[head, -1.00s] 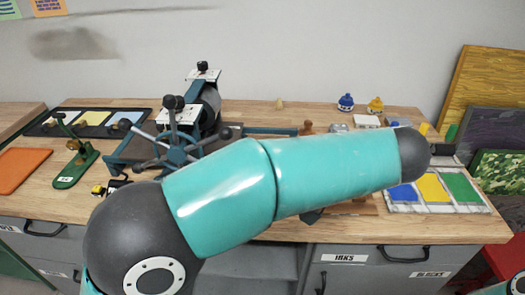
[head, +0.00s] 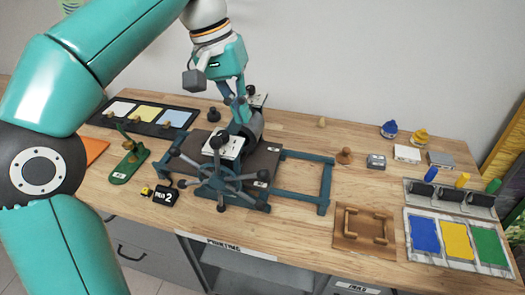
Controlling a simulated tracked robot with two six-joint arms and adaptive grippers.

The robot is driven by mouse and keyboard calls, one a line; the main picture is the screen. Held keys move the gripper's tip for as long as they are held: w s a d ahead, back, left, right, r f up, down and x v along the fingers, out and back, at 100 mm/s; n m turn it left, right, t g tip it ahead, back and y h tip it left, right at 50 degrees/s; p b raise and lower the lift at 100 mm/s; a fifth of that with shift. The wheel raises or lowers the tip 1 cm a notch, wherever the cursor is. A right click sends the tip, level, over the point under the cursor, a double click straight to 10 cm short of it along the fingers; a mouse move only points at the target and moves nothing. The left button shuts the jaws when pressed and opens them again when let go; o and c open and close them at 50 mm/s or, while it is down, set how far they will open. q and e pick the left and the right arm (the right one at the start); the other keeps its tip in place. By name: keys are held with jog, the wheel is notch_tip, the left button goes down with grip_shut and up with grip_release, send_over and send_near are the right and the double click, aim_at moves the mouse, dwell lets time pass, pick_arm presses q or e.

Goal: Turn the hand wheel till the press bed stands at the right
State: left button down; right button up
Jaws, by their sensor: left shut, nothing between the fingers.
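The hand wheel (head: 222,182) is blue-grey with several dark-tipped spokes and stands on the front of the press. The dark flat press bed (head: 262,163) lies under the roller (head: 251,127), at the left and middle of the blue rails. The right end of the rails (head: 322,185) is bare. My left gripper (head: 193,80) is teal with grey fingers. It is shut and empty, above and behind the wheel in the picture, near the press's upright, apart from the wheel. My right gripper is out of view.
A black tray with colour panels (head: 150,114) and a green stamp tool (head: 130,163) stand left. A black counter marked 2 (head: 165,196) is by the wheel. A wooden frame (head: 363,232) and ink tray (head: 455,243) lie right.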

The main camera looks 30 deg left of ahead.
pick_arm(q)
jog(key=b+x, duration=0.1)
jog(key=x, duration=1.2)
jog(key=shift+f, duration=0.2)
